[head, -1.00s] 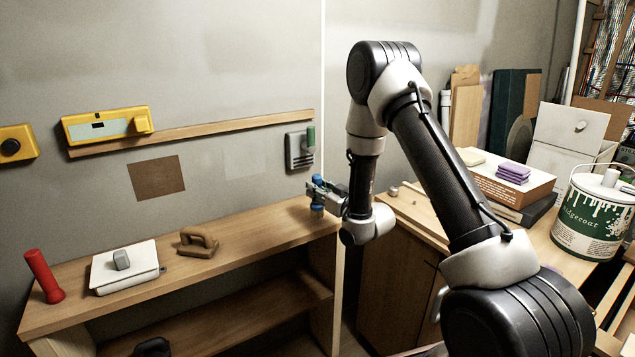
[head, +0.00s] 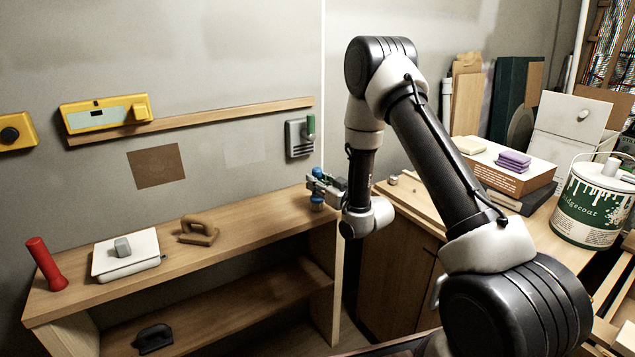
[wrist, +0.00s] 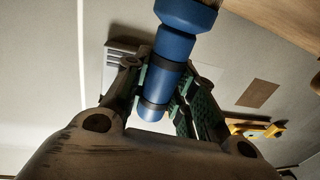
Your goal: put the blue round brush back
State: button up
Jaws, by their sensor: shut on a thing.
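The blue round brush (wrist: 173,55) is in my gripper (wrist: 160,88). In the wrist view its blue handle lies between the two fingers, with the wider blue collar and a bit of pale bristle at the top edge. In the head view my gripper (head: 321,187) is shut on the brush (head: 317,203), over the right end of the wooden bench (head: 250,215). The brush looks roughly upright there; whether it touches the bench top I cannot tell.
On the bench are a wooden float (head: 199,231), a white box (head: 125,257) and a red torch-like object (head: 46,262). A black object (head: 154,338) lies on the lower shelf. A wall ledge (head: 200,120) runs above. A paint can (head: 590,210) stands at the right.

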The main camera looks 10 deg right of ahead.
jog(key=shift+f, duration=0.35)
jog(key=o, duration=1.1)
jog(key=v, duration=1.2)
